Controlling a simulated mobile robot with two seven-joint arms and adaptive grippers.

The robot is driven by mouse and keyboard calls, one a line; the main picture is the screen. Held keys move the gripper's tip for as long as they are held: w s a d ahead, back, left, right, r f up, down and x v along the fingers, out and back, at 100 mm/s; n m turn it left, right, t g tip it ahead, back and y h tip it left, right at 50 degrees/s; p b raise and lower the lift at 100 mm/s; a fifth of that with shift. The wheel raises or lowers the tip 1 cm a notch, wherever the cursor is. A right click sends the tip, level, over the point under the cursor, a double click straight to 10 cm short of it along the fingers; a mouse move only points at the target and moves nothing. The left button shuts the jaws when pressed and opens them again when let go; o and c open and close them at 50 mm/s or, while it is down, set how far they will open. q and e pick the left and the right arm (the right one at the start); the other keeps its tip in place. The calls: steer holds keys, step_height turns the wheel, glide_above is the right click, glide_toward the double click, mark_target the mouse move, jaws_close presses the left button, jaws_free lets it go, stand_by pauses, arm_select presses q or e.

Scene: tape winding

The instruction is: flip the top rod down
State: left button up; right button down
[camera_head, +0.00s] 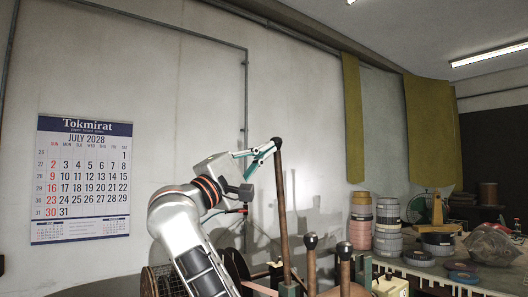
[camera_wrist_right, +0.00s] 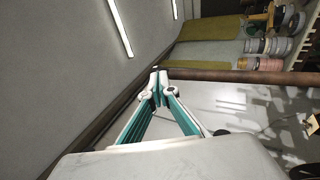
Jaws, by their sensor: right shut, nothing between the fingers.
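A long brown rod (camera_head: 282,205) with a dark knob at its upper end stands nearly upright above the machine, leaning slightly left at the top. My right gripper (camera_head: 269,148) is shut and empty, with its fingertips right beside the rod's upper end, on its left side. In the right wrist view, the closed fingertips (camera_wrist_right: 158,79) meet at the end of the rod (camera_wrist_right: 240,76), which runs off to the right. I cannot tell whether they touch it. The rod's lower end goes down among the machine parts. My left gripper is not in view.
Two shorter rods with black knobs (camera_head: 310,242) (camera_head: 345,248) stand to the right of the long rod. Stacked tape rolls (camera_head: 387,225) and a table (camera_head: 490,274) with a bagged item are farther right. A wall with a calendar (camera_head: 82,180) is behind.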

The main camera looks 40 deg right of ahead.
arm_select(q)
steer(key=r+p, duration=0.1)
steer(key=p, duration=0.1)
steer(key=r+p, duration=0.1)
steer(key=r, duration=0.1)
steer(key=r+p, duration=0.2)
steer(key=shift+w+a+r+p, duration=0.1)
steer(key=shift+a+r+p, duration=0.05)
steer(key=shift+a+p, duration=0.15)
arm_select(e)
steer(key=s+d+f+y, duration=0.1)
steer(key=d+y, duration=0.3)
steer(key=d, duration=1)
steer(key=s+d+f+m+y, duration=0.1)
steer(key=d+f+y, duration=0.3)
steer(key=d, duration=1)
steer(key=shift+s+m+g+y, duration=0.3)
steer(key=shift+s+y, duration=0.2)
steer(key=shift+s, duration=0.1)
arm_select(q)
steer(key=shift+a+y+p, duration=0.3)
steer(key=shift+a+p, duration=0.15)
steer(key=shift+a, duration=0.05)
arm_select(e)
steer(key=s+a+r, duration=0.1)
steer(key=a+r, duration=0.4)
steer(key=r, duration=0.7)
steer(key=shift+s+a+r, duration=0.2)
steer(key=shift+a+r, duration=0.1)
steer(key=shift+a, duration=0.05)
